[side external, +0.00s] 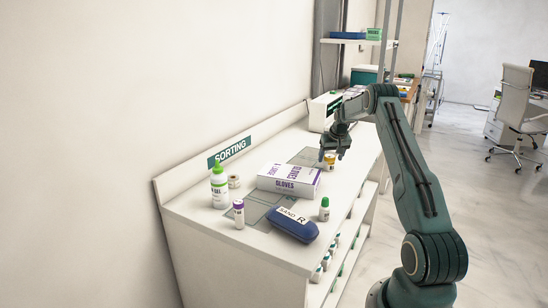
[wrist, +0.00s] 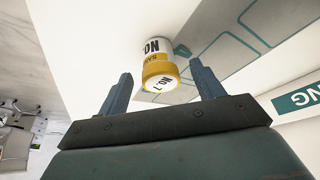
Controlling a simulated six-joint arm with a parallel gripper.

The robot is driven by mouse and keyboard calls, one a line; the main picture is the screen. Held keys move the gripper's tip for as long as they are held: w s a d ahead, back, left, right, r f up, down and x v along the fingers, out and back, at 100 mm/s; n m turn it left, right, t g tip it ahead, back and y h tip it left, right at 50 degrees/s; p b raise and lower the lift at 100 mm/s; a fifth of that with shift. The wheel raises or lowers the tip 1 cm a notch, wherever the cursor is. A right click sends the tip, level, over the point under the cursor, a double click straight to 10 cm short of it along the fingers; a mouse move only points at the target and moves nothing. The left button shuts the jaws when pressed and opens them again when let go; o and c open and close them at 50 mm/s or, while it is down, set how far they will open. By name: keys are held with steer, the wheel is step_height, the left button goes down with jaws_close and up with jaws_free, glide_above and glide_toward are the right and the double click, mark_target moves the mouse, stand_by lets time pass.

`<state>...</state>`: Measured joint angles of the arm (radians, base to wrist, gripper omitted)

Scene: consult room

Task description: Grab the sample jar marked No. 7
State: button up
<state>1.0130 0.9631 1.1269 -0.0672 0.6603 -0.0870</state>
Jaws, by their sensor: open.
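In the side external view the jar (side external: 329,160) stands on the white counter (side external: 262,246) beneath my gripper (side external: 335,150). My gripper is open, and in the wrist view its two fingers (wrist: 162,82) are spread to either side of the jar with nothing held. I cannot tell whether a finger touches it.
A gloves box (side external: 289,180) stands left of the jar. Farther forward are a green-capped bottle (side external: 219,188), a purple-capped bottle (side external: 239,215), a blue case (side external: 292,226) and a small green-capped vial (side external: 324,209). A white box (side external: 322,113) stands behind my gripper. The counter ends at its right edge.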

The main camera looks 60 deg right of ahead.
mark_target(331, 157)
steer(key=shift+x, duration=1.8)
steer(key=c, duration=1.1)
